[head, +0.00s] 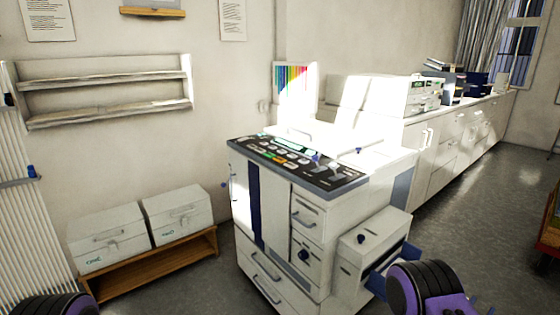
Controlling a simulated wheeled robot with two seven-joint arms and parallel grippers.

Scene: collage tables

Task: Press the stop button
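A large white and blue copier-like machine (272,205) stands in the middle of the head view. Its dark control panel (340,180) runs along the top front edge and carries several small light buttons. A small orange button (266,153) and a green button (280,160) sit at the left-middle part of the panel. The labels are too small to read, so I cannot tell for sure which one is the stop button. Purple and black parts of my arms show at the bottom left and bottom right corners. Neither gripper is in view.
Two white boxes (110,238) sit on a low wooden bench (150,268) left of the machine. A side unit with a blue tray (378,280) juts out at the machine's right. White cabinets (450,145) line the back right.

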